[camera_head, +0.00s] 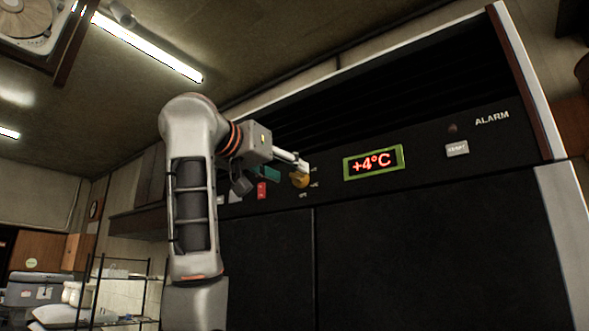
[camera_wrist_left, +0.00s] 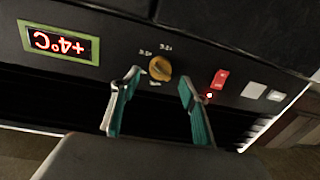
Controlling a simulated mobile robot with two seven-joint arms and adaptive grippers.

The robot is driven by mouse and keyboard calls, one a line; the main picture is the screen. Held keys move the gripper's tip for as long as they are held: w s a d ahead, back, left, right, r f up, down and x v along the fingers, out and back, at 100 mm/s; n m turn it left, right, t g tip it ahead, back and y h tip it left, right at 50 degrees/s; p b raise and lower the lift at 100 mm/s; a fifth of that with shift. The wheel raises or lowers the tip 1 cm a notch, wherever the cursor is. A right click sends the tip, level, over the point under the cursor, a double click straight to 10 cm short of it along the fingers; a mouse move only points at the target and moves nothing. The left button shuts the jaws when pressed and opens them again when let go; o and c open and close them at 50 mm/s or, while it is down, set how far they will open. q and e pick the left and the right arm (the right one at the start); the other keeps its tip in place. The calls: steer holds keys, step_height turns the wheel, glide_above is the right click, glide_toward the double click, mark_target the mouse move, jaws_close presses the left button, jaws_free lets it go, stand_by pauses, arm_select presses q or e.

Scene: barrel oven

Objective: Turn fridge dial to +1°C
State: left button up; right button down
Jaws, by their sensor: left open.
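The yellow-orange fridge dial (camera_head: 300,180) sits on the black control panel left of the display. In the left wrist view the dial (camera_wrist_left: 160,68) shows between and beyond my fingers, with small white marks around it. The display (camera_head: 373,162) has a green frame and reads +4°C; it shows upside down in the left wrist view (camera_wrist_left: 60,43). My left gripper (camera_wrist_left: 153,88) is open, its two teal-padded fingers apart, one to each side of the dial in the picture. I see no clear contact with the dial. My right gripper is not in view.
A red switch (camera_head: 262,190) is left of the dial; it also shows in the left wrist view (camera_wrist_left: 220,79), beside one finger. A white button (camera_head: 457,149) and ALARM label are at the panel's right. A wire shelf (camera_head: 120,290) stands at lower left.

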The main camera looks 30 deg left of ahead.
mark_target(295, 175)
arm_select(q)
steer(key=shift+w+p, duration=0.55)
steer(key=shift+w, duration=1.3)
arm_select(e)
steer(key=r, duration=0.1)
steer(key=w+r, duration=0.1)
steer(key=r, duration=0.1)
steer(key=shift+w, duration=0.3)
arm_select(q)
steer(key=c, duration=1.1)
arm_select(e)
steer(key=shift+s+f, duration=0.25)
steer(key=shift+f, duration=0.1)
